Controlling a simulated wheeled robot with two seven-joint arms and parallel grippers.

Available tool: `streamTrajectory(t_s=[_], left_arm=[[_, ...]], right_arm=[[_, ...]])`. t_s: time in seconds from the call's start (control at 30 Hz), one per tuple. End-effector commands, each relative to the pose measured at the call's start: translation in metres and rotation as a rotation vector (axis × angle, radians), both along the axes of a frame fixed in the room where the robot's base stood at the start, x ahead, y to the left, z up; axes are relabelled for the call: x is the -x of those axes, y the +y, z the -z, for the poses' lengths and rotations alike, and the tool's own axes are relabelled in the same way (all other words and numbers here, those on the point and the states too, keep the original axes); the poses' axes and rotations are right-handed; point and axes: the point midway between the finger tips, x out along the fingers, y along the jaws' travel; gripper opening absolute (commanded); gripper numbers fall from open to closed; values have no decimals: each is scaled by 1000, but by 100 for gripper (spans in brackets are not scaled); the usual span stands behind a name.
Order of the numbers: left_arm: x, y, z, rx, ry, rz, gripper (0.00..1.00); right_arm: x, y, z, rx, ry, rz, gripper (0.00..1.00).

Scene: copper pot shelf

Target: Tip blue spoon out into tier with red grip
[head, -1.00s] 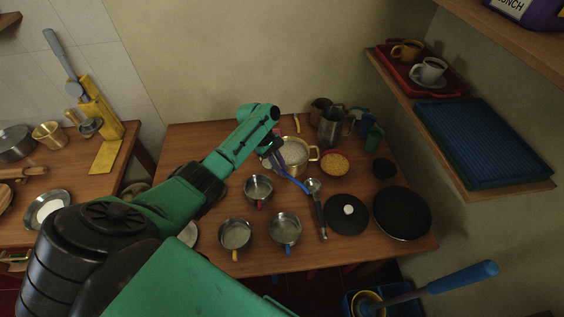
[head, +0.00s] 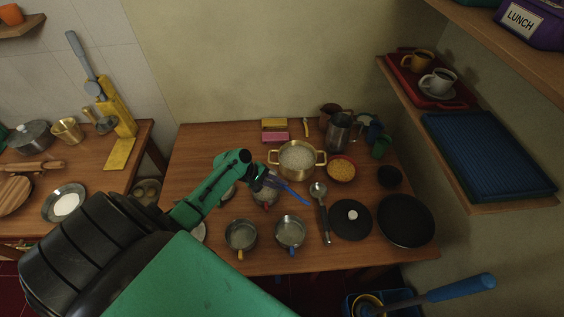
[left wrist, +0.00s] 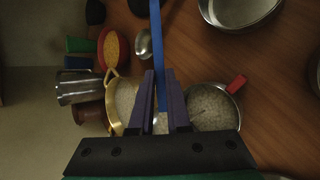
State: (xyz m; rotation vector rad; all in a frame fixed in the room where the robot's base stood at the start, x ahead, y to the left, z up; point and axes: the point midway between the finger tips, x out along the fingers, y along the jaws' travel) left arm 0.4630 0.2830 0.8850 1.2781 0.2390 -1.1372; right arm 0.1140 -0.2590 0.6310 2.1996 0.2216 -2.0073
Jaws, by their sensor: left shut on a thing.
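My left gripper (head: 262,180) is shut on the blue spoon (head: 288,188), whose handle points right and toward the front. The blue handle (left wrist: 156,45) also shows between the fingers (left wrist: 160,100) in the left wrist view; the spoon's bowl is hidden. The steel tier with the red grip (head: 265,204) is partly hidden under the gripper. In the left wrist view this tier (left wrist: 212,108) lies right of the fingers and holds pale grains. The brass pot (head: 297,160) with pale contents stands behind the gripper and shows left of the fingers in the wrist view (left wrist: 122,98). My right gripper is out of view.
Tiers with a yellow grip (head: 240,235) and a blue grip (head: 290,232) stand in front. A ladle (head: 322,205), a black lid (head: 350,222) and a dark pan (head: 406,220) lie right. A bowl of yellow food (head: 341,168) and a steel jug (head: 340,132) stand behind.

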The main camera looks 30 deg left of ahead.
Motion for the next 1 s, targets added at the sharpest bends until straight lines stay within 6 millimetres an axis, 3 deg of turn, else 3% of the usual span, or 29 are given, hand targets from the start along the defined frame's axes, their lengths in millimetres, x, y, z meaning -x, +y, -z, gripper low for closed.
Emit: streamTrajectory(t_s=[0.2,1.0], left_arm=[[12,2,8,50,-260,-8,0],[20,3,13,91,-500,0,0]], right_arm=[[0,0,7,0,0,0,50],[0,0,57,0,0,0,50]])
